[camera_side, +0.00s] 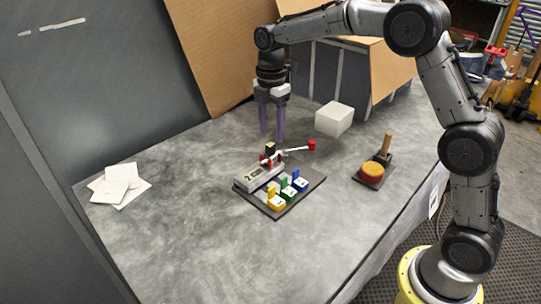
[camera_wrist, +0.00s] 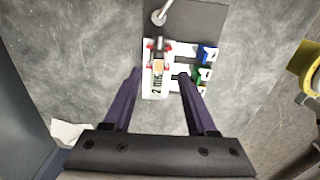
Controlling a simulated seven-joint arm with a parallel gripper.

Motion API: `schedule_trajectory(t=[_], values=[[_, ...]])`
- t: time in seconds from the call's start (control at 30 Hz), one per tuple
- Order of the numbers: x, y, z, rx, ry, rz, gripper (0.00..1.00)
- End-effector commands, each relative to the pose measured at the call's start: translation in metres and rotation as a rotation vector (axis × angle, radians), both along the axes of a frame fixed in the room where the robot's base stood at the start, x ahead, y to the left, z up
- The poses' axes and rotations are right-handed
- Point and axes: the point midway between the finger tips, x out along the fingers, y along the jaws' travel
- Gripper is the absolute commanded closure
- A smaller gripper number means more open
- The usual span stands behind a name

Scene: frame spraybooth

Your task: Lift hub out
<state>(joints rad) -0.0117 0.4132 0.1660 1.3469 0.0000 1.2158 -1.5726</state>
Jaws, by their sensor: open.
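My gripper (camera_side: 272,136) is open and points down, with its purple fingers apart and empty, above the table behind a small device on a dark plate (camera_side: 312,178). In the wrist view, the gripper (camera_wrist: 160,75) has its fingertips on either side of part of this device. The device has a grey block with dark markings (camera_side: 256,178), red parts with an orange-topped dark piece (camera_wrist: 158,66), and a metal lever ending in a red knob (camera_side: 312,145). Yellow (camera_side: 275,201), green (camera_side: 287,190) and blue (camera_side: 299,182) pieces stand in a row beside it. I cannot tell which part is the hub.
A white box (camera_side: 334,119) stands at the back. A round red-orange piece (camera_side: 371,172) and an upright wooden handle (camera_side: 385,145) share a dark base at the right. White sheets (camera_side: 119,184) lie at the left. The table's front left is clear.

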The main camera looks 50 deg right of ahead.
Motion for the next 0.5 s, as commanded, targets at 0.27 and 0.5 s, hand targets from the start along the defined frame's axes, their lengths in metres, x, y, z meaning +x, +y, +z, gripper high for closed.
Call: schedule_trajectory(t=[0.27, 0.5], values=[[0.001, 0.000, -0.025, 0.000, 0.004, 0.000, 0.43], [0.002, 0.001, -0.054, 0.000, 0.001, 0.000, 0.43]])
